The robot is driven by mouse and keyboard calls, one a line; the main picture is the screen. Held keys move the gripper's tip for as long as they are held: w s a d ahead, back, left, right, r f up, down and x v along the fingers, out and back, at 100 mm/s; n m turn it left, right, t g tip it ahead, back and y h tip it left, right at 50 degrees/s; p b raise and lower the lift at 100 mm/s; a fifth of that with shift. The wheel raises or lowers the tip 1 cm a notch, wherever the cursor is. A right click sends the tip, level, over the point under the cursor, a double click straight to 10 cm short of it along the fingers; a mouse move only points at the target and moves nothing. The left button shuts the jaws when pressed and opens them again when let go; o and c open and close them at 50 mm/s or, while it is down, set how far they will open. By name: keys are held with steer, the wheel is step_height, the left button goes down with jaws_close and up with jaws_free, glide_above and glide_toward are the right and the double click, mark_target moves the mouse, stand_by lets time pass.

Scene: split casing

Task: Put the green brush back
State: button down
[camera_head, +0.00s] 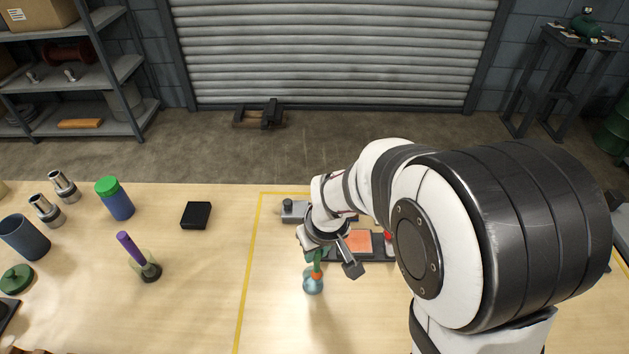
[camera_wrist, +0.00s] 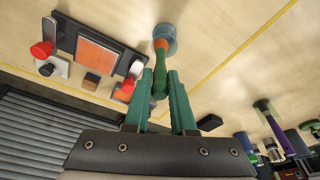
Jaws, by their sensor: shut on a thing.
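The green brush (camera_wrist: 161,72) has a green handle and an orange collar. It points down from between the two teal fingers of my gripper (camera_wrist: 162,88), which is shut on the handle. In the head view the brush (camera_head: 317,268) is partly hidden by my gripper (camera_head: 315,252). At its lower end is a light blue, rounded glassy piece (camera_head: 313,284), which also shows in the wrist view (camera_wrist: 166,34). I cannot tell whether this piece touches the table or whether the brush tip is inside it.
A dark tray with an orange block (camera_head: 358,241) lies behind the brush. A purple-handled brush (camera_head: 130,245) stands in a clear holder (camera_head: 148,270) at left. A black box (camera_head: 196,215) and a green-lidded blue jar (camera_head: 115,199) stand behind it. The yellow line's near-left area is clear.

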steer(key=shift+w+a+f, duration=0.1)
steer(key=shift+a+f, duration=0.15)
steer(key=shift+a, duration=0.15)
steer(key=shift+s+d+x, duration=0.1)
steer(key=shift+s+x, duration=0.1)
steer(key=shift+x, duration=0.75)
steer(key=shift+s+d+x, duration=0.1)
steer(key=shift+s+x, duration=0.1)
steer(key=shift+x, duration=0.8)
steer(key=shift+f, duration=0.1)
steer(key=shift+f, duration=0.15)
steer(key=c, duration=0.8)
jaws_free()
steer(key=shift+o, duration=0.2)
